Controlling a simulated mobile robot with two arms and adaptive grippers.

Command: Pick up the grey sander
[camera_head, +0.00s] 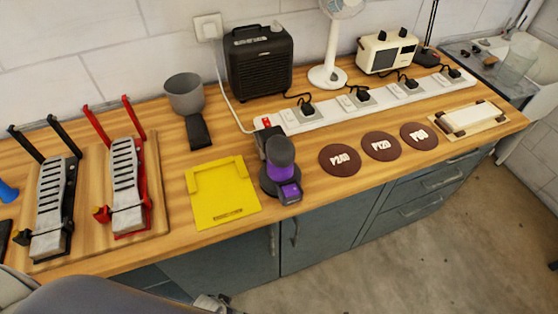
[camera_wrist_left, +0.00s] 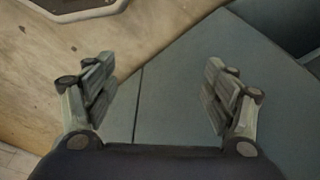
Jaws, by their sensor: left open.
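The grey sander (camera_head: 281,168) stands on the wooden bench, just right of the yellow tray. It has a rounded grey top, a dark body and a purple block at its front. My left gripper shows in the left wrist view (camera_wrist_left: 160,82), open, with nothing between its fingers. Behind the fingers are the bench edge and the grey-blue cabinet front. In the head view only a small part of it (camera_head: 214,303) shows at the bottom edge, below and in front of the bench, apart from the sander. My right gripper is not in view.
The yellow tray (camera_head: 220,205) and sanding discs (camera_head: 340,160) flank the sander. A power strip (camera_head: 370,106) and black speaker-like box (camera_head: 260,65) stand behind. A grey cup (camera_head: 184,95) and pedal-like parts (camera_head: 50,205) are left. The floor (camera_head: 420,260) in front is clear.

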